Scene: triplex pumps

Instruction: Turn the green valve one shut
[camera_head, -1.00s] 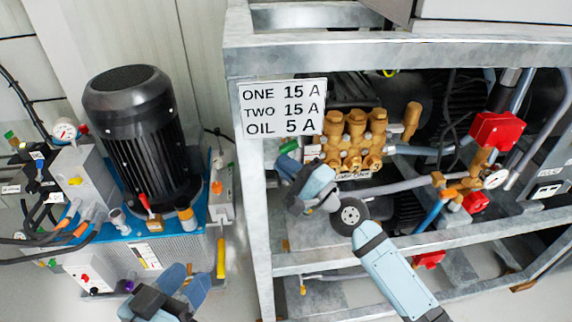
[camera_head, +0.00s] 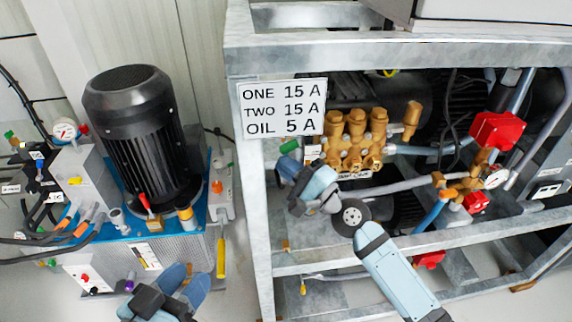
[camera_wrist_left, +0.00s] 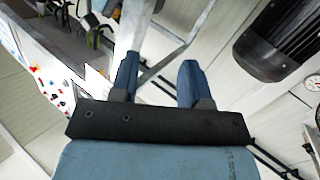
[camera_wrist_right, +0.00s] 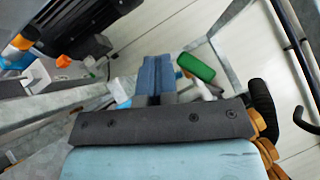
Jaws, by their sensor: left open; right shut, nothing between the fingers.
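The green valve handle (camera_head: 288,147) shows at the front left of the frame, just below the sign, and also in the right wrist view (camera_wrist_right: 195,66). My right gripper (camera_head: 284,168) is shut and empty, its fingers just below the green handle in the head view. In the right wrist view its closed fingers (camera_wrist_right: 157,72) lie just left of the handle; I cannot tell whether they touch it. My left gripper (camera_head: 184,277) is open and empty, low in front of the hydraulic unit. Its spread fingers (camera_wrist_left: 157,80) show in the left wrist view.
A sign (camera_head: 283,109) hangs on the galvanised frame (camera_head: 256,200). Brass pump heads (camera_head: 352,140) and red boxes (camera_head: 497,131) sit inside it. At left stands a black motor (camera_head: 135,125) on a blue-topped unit. A yellow handle (camera_head: 221,258) hangs near my left gripper.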

